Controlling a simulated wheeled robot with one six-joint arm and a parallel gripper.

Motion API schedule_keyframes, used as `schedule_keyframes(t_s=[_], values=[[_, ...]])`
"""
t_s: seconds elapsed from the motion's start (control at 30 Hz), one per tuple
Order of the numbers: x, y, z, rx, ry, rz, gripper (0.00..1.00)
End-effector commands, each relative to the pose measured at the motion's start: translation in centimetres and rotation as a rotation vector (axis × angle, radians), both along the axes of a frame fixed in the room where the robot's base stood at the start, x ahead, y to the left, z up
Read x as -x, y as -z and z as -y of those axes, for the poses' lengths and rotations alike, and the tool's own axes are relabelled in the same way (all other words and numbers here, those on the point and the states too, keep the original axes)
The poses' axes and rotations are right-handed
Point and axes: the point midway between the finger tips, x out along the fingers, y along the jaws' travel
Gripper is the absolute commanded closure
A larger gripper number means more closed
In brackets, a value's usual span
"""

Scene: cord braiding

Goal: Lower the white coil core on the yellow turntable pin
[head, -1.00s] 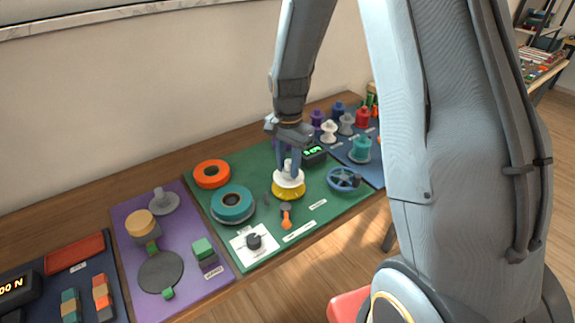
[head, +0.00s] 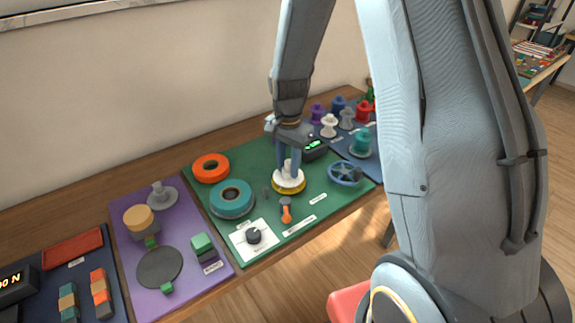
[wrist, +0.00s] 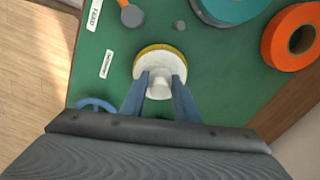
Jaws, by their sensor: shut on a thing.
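The white coil core (head: 288,182) is upright on the green mat, low over the yellow turntable (head: 290,191), and only a thin yellow rim shows beneath it. My gripper (head: 289,172) points down and is shut on the core's upper stem. In the wrist view the white core (wrist: 161,66) sits between the two blue-grey fingers of my gripper (wrist: 159,92), with the yellow rim (wrist: 158,47) showing along its far edge. The pin is hidden by the core. I cannot tell whether the core touches the turntable.
A teal ring (head: 232,195) and an orange ring (head: 211,168) lie left of the turntable. A blue handwheel (head: 345,173) is to the right, a small black display box (head: 314,148) behind. An orange-handled tool (head: 286,211) and a knob on a white plate (head: 253,237) are in front.

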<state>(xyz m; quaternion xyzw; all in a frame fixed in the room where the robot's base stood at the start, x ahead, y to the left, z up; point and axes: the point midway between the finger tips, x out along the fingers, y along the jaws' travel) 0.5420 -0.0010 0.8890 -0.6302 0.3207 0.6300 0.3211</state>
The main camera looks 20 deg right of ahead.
Motion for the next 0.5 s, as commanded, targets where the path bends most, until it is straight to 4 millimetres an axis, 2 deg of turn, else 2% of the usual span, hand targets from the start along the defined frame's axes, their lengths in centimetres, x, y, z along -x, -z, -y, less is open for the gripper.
schedule_keyframes(t_s=[0.47, 0.5], values=[[0.0, 1.4, 0.0, 0.0, 0.0, -0.001, 0.91], [0.0, 1.4, 0.0, 0.0, 0.0, 0.0, 0.68]])
